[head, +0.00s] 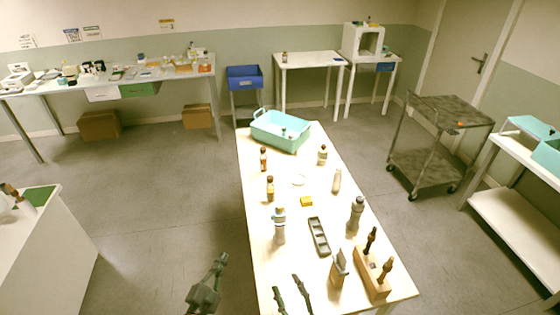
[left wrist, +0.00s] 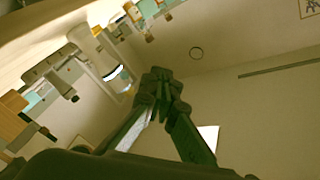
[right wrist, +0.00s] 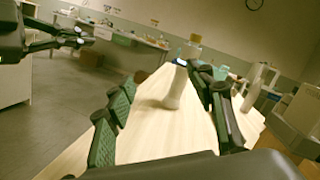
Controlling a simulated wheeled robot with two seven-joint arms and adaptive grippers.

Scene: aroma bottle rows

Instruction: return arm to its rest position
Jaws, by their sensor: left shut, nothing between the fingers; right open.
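My left gripper (head: 219,262) is shut and empty. It hangs over the floor, left of the long table's near end. Its closed fingers also show in the left wrist view (left wrist: 161,78), and the gripper appears at upper left in the right wrist view (right wrist: 80,37). My right gripper (head: 288,286) is open and empty over the table's near left part. In the right wrist view its fingers (right wrist: 160,85) stand wide apart. A pale bottle with a blue band (head: 279,228) stands upright beyond them, apart from them in the head view.
The table (head: 265,270) holds several bottles, a grey slotted tray (head: 319,237), a yellow block (head: 306,201), a wooden rack (head: 371,279) with dark bottles, and a teal bin (head: 265,139) at the far end. A grey cart (head: 425,165) stands right.

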